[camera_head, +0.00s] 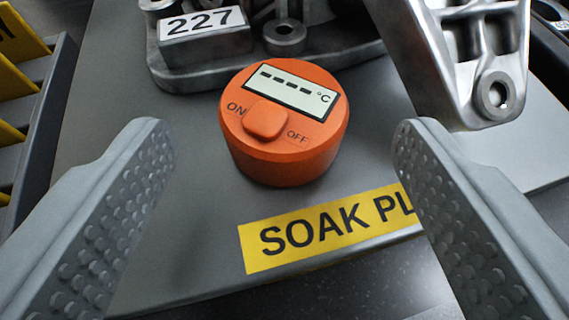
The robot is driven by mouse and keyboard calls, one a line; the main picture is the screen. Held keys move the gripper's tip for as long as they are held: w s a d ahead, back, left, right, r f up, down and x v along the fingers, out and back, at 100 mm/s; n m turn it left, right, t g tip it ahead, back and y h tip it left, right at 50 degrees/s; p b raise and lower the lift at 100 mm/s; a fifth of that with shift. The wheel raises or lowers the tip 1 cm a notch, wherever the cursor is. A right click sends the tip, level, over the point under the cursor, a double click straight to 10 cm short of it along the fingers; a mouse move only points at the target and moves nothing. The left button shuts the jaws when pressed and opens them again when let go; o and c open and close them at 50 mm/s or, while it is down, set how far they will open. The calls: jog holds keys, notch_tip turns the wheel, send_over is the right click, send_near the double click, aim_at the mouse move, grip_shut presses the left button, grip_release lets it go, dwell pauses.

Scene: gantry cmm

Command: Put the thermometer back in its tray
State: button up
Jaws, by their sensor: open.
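The thermometer (290,158) is a round orange puck with a grey display showing dashes and "°C", and an orange switch knob between "ON" and "OFF". It stands upright on a grey plate (200,215) labelled "SOAK PL...", the rest of the label hidden by my right finger. My gripper (283,135) is open, with one studded finger on each side of the thermometer and a visible gap to it on both sides. Nothing is between the fingertips in contact with them. I cannot make out a tray for the thermometer for certain.
A metal casting with a "227" tag (203,30) stands just behind the thermometer. Another metal bracket (470,60) is at upper right, close behind the right finger. A dark rack with yellow dividers (12,85) is at the left edge. The plate's front is clear around the yellow label (335,230).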

jog(key=v, duration=0.7)
jog(key=shift+s+r, duration=0.15)
